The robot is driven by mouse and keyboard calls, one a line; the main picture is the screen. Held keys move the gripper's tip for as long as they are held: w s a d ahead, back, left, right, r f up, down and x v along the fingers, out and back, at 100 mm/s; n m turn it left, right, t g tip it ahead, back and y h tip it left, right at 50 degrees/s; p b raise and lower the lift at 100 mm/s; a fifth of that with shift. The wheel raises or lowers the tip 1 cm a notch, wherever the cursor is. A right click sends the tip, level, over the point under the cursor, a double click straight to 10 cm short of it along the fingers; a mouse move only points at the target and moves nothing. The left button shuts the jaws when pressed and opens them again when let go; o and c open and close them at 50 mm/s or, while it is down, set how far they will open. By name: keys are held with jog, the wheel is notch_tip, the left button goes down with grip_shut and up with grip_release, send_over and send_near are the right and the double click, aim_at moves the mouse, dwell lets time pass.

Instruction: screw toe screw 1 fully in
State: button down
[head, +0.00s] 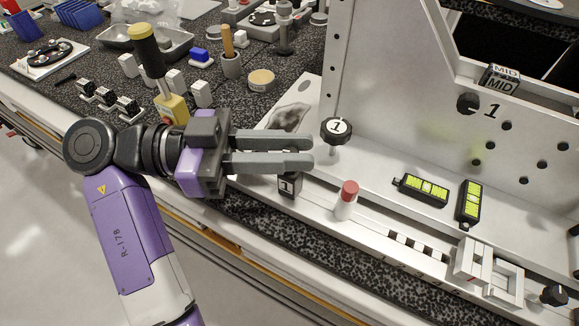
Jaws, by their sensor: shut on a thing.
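A black round knob with a white top marked 1 (336,128), which looks like toe screw 1, stands upright on a thin shaft on the fixture's base. Part of the shaft shows below the knob; how deep it sits cannot be told. My gripper (311,151) reaches in from the left, its fingertips just left of the knob and apart from it. Below the fingers is a black block marked 1 (290,185), its top hidden by the lower finger. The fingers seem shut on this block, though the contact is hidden.
The white fixture (400,70) rises on the right. A red-tipped white cylinder (346,200) stands close right of the block. Two yellow-green levels (424,190) (469,202) lie on the base. A yellow-and-black-handled tool (148,52) and small parts crowd the dark bench behind my gripper.

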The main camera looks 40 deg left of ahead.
jog(key=shift+f+m+g+h+b, duration=0.3)
jog(key=shift+m+g+h+b, duration=0.3)
jog(key=shift+b, duration=1.3)
jog(key=shift+f+m+g+h+b, duration=0.35)
jog(key=shift+g+b, duration=0.35)
jog(key=shift+b, duration=1.15)
jog(key=b, duration=0.2)
jog(key=m+g+b, duration=0.1)
jog(key=b, duration=0.1)
jog(key=shift+r+h, duration=0.25)
jog(key=shift+h, duration=0.1)
jog(key=shift+d+r+m+g+b, duration=0.1)
jog(key=shift+r+m+g+b, duration=0.15)
jog(key=shift+g+b, duration=0.25)
jog(key=c, duration=1.3)
grip_release()
jog(key=shift+r, duration=0.1)
